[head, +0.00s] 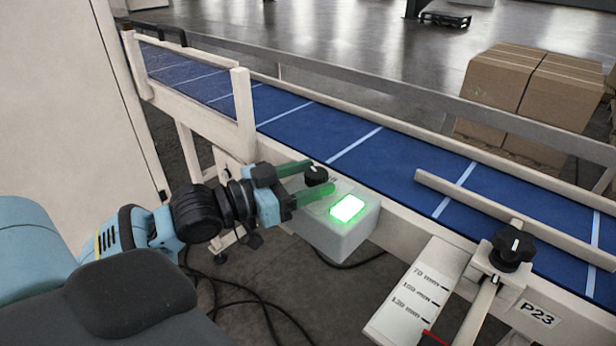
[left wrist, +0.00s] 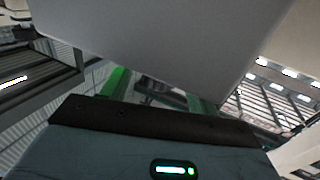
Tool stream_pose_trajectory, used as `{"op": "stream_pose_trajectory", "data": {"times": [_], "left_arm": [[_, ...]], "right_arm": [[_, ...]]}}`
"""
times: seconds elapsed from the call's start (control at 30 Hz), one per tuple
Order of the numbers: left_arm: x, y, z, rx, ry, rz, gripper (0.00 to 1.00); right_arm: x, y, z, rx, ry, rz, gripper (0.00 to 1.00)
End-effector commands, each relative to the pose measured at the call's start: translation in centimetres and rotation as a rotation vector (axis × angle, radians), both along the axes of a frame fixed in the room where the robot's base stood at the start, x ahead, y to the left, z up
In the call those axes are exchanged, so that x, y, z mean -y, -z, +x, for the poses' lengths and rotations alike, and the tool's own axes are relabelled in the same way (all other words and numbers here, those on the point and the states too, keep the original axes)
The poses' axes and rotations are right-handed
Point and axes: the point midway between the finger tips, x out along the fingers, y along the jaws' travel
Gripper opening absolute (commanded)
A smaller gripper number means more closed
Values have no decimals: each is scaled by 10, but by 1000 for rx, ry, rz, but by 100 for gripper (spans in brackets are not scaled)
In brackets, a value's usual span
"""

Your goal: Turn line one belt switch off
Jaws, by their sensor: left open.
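The belt switch is a black rotary knob (head: 316,176) on top of a grey box (head: 340,232) fixed to the side of the conveyor. A lamp (head: 347,208) on the box glows green. My left gripper (head: 322,178) is open, with its green fingers on either side of the knob in the head view. I cannot tell whether the fingers touch it. In the left wrist view the two green fingers (left wrist: 160,90) stand apart, and a large pale grey surface covers the space beyond them. The knob is not visible there. My right gripper is not in view.
The blue conveyor belt (head: 310,122) with white stripes runs behind the box. A second black knob (head: 511,249) sits on a bracket at the right, by a scale plate (head: 418,290) and a P23 label (head: 539,314). Cardboard boxes (head: 530,88) stand beyond the belt. Cables lie on the floor.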

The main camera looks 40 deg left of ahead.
Motion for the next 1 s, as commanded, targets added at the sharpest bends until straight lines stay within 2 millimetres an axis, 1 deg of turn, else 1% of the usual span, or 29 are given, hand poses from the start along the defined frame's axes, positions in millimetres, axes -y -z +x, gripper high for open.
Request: {"op": "stream_pose_trajectory", "data": {"times": [0.27, 0.3, 0.63, 1.0], "left_arm": [[0, 0, 1, 0, 0, 1, 59], [0, 0, 1, 0, 0, 1, 58], [0, 0, 1, 0, 0, 1, 16], [0, 3, 1, -1, 32, 7, 16]], "right_arm": [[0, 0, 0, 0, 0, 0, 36], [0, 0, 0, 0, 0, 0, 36], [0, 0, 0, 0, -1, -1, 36], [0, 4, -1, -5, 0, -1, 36]]}}
